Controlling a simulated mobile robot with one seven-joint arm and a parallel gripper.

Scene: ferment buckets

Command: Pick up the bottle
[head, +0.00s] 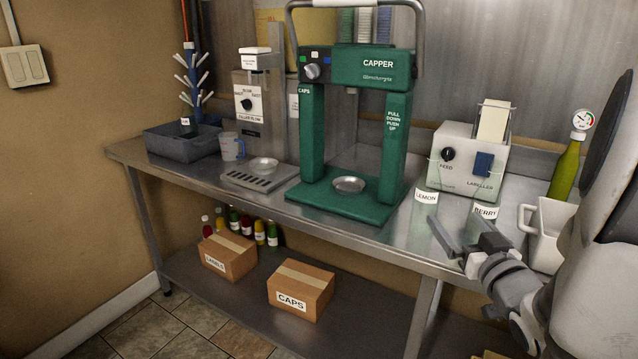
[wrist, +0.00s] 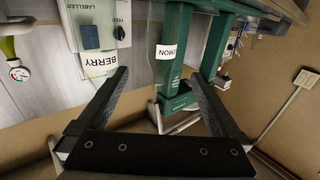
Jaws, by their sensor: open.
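A yellow-green bottle (head: 566,170) with a pressure gauge on top stands at the right end of the steel worktop, beside a white jug. In the wrist view its gauge (wrist: 19,73) shows at the left edge, outside the jaws. Several small bottles (head: 246,222) stand on the lower shelf behind the boxes. My gripper (head: 458,222) is open and empty over the front right of the worktop. The wrist view also shows its spread fingers (wrist: 158,76).
The green capper (head: 344,190) stands mid-worktop, with the filler (head: 258,120) left of it and the labeller (head: 466,160) right. The white jug (head: 548,232) is close to my arm. Boxes (head: 300,290) sit below.

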